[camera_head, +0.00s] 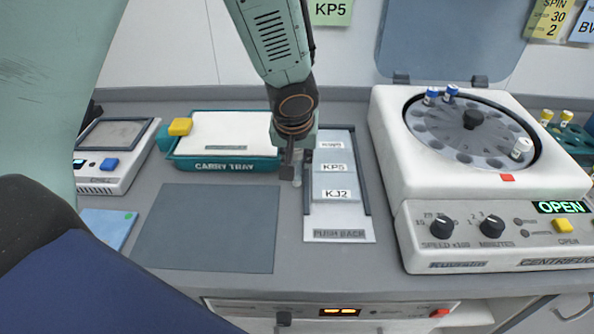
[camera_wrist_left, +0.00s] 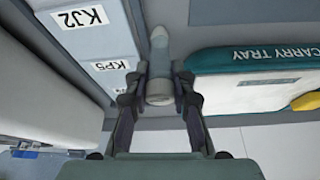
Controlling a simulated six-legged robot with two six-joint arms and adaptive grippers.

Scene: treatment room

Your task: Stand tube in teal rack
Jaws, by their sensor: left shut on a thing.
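My left gripper (camera_head: 291,172) is over the counter between the carry tray and the push-back label rack. It is shut on a pale grey tube (camera_wrist_left: 159,45), which shows between the fingertips (camera_wrist_left: 160,88) in the left wrist view. In the head view the tube is mostly hidden behind the gripper. A teal rack (camera_head: 580,146) stands at the far right edge, partly cut off, with yellow-capped tubes in it. My right gripper is in neither view.
An open centrifuge (camera_head: 400,150) with several capped tubes in its rotor stands between my gripper and the teal rack. The teal carry tray (camera_head: 180,160) is left of the gripper. The push-back rack (camera_head: 340,236) is beside it. A grey mat (camera_head: 208,228) lies bare.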

